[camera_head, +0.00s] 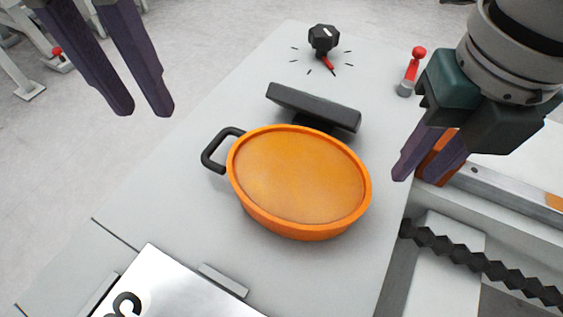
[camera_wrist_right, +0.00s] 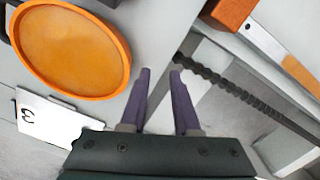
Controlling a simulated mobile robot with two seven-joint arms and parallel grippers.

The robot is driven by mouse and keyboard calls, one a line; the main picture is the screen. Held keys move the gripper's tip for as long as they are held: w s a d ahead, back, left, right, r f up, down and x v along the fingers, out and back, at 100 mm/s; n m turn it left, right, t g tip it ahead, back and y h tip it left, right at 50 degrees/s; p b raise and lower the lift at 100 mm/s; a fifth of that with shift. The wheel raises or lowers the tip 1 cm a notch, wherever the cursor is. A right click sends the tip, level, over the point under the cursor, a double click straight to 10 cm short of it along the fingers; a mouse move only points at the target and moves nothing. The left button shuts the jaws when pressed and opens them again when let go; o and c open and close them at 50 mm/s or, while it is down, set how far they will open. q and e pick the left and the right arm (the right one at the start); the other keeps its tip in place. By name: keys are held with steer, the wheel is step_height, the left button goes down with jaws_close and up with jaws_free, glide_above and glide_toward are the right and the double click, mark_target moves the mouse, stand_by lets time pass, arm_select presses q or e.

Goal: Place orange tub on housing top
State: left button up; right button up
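The orange tub (camera_head: 298,178) is a shallow oval pan on the grey housing top (camera_head: 170,215), with a black loop handle on its left. It also shows at the upper left of the right wrist view (camera_wrist_right: 70,45). My right gripper (camera_head: 418,176) is open and empty, just right of the tub and apart from it. Its two purple fingers show a gap between them in the right wrist view (camera_wrist_right: 160,74). My left gripper (camera_head: 146,112) is open and empty at the upper left, well away from the tub.
A black bar (camera_head: 313,106) on a short stem stands right behind the tub. A black knob (camera_head: 323,38) and a red-tipped lever (camera_head: 412,72) are further back. A numbered metal plate (camera_head: 170,285) lies in front. An orange block (camera_head: 437,160) and dark toothed strip (camera_head: 480,263) are right.

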step_height(320, 180, up, 9)
steer(key=shift+s, duration=0.3)
